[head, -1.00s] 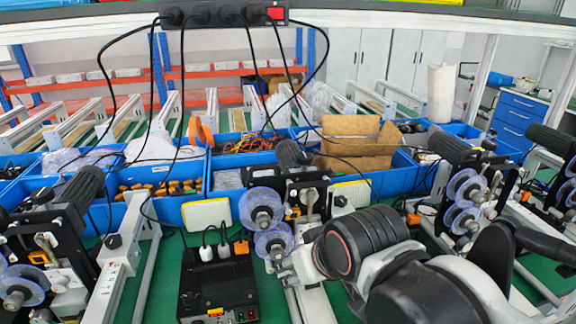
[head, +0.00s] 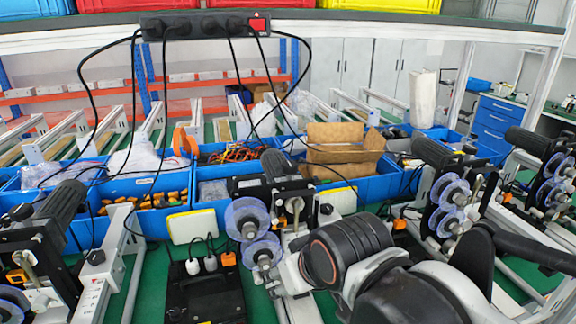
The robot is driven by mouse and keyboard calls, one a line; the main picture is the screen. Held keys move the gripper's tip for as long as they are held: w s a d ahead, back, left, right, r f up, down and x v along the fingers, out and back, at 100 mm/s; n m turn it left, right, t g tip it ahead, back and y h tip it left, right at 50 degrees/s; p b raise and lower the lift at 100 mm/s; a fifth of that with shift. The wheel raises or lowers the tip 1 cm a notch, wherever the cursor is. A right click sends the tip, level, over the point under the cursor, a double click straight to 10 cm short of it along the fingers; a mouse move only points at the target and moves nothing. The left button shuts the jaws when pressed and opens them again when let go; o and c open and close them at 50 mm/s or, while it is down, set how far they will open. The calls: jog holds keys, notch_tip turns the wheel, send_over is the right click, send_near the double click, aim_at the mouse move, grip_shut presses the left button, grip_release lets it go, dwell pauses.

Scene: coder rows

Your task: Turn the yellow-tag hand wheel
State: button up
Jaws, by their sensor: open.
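Several black coder machines carry pairs of clear bluish discs. On the centre machine, the upper disc (head: 247,232) and the lower disc (head: 252,257) face me. I cannot make out which part is the yellow-tag hand wheel. My arm reaches in from the lower right. The pale end of my gripper (head: 284,280) is just right of and below the lower disc. Its jaws are mostly hidden by my wrist and too small to see clearly. I see nothing held in them, and cannot tell whether they touch the machine.
A black box (head: 205,295) with plugs stands left of the centre machine. Blue bins (head: 150,222) line the back, with a cardboard box (head: 340,150). A power strip (head: 205,26) hangs above with drooping black cables. Another disc machine (head: 447,190) stands to the right.

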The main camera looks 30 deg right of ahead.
jog(key=shift+o, duration=0.6)
notch_tip(320, 180, up, 25)
jog(key=n+g+p, duration=0.7)
jog(key=n+p, duration=0.7)
jog(key=p, duration=1.2)
send_over(289, 164)
notch_tip(289, 164, down, 14)
jog(key=shift+w+d+r+p, duration=0.1)
jog(key=shift+r+p, duration=0.05)
jog(key=shift+p, duration=0.25)
jog(key=shift+c, duration=0.6)
jog(key=c, duration=0.9)
